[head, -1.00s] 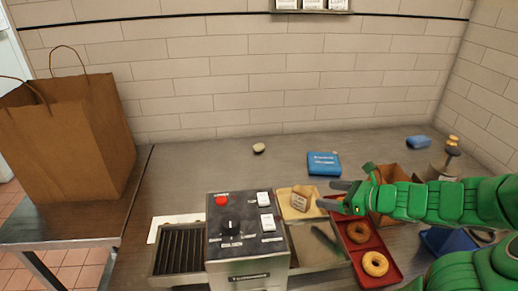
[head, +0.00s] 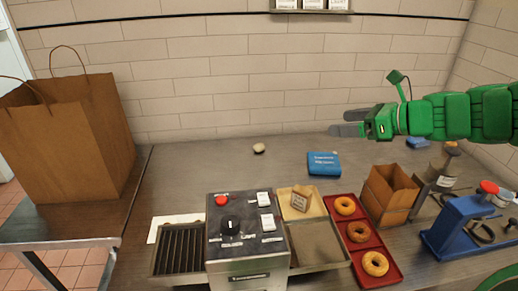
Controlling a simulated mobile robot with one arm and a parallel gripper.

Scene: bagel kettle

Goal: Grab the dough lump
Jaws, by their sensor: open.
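A small pale dough lump (head: 259,148) lies on the grey counter near the back wall, left of the blue packet. My gripper (head: 345,122) is raised at the right, pointing left, in front of the tiled wall in the picture. It is open and empty, to the right of the lump and apart from it. Nothing hides the lump.
A blue packet (head: 323,164) lies right of the lump. In front stand a control box (head: 246,265), a small tan tray (head: 288,213) and a red tray (head: 393,274) of bagels. An open carton (head: 390,195) and blue device (head: 445,225) are at right. The counter around the lump is clear.

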